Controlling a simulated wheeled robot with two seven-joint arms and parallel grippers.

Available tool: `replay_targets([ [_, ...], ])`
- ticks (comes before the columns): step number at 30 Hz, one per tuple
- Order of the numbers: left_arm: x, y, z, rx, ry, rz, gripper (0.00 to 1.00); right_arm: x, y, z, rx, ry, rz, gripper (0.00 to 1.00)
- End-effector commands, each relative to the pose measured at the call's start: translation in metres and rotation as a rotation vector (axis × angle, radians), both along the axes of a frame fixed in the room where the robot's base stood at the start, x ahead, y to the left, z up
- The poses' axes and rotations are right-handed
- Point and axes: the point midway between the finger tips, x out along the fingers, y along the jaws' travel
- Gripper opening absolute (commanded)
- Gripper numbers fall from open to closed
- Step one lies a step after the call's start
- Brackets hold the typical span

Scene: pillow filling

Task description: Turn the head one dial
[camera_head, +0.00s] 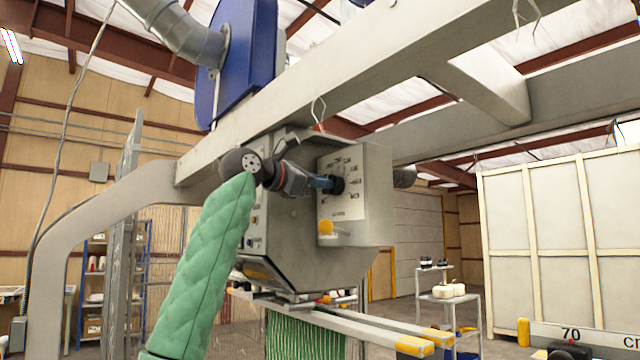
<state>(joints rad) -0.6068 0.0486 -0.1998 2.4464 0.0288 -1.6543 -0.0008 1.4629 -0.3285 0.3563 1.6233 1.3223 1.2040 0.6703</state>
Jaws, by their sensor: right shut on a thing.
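The head one dial (338,185) is a small dark round knob on the pale front panel (346,208) of a grey control box. The panel has small markings around the dial. The dial's exact setting is too small to read.
The box hangs beneath a thick grey machine beam (400,60). A yellow knob (325,227) sits lower on the panel. Yellow-tipped bars (415,346) stick out below. A small stand (450,312) with objects and a pale panelled wall (560,250) stand to the right.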

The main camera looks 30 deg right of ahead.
Motion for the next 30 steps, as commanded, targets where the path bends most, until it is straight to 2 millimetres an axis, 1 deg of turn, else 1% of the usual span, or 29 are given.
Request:
replay_targets([
  [5, 0.0, 0.0, -0.001, -0.001, 0.001, 0.0, 0.65, 0.001, 0.0, -0.002, 0.003, 0.002, 0.0, 0.0],
  [6, 0.0, 0.0, -0.001, -0.001, 0.001, 0.0, 0.65, 0.001, 0.0, -0.002, 0.003, 0.002, 0.0, 0.19],
  [8, -0.001, 0.0, -0.001, -0.001, 0.002, 0.0, 0.65, 0.0, 0.0, -0.002, 0.003, 0.002, -0.001, 0.3],
  [9, -0.001, 0.0, -0.001, -0.001, 0.002, 0.0, 0.65, 0.0, 0.0, -0.002, 0.002, 0.002, 0.0, 0.33],
  [17, -0.001, 0.0, -0.001, 0.0, 0.003, 0.001, 0.65, 0.0, 0.001, -0.001, 0.001, 0.001, 0.001, 0.33],
  [20, 0.0, 0.0, -0.003, -0.002, -0.002, 0.0, 0.65, 0.0, 0.006, -0.002, 0.0, 0.001, 0.001, 0.33],
  [23, 0.002, -0.004, -0.009, -0.01, -0.013, -0.003, 0.65, 0.0, 0.018, -0.003, 0.0, 0.002, 0.002, 0.33],
  [30, 0.009, -0.019, -0.03, -0.043, -0.046, -0.018, 0.65, -0.003, 0.055, -0.003, 0.0, 0.002, 0.002, 0.33],
])
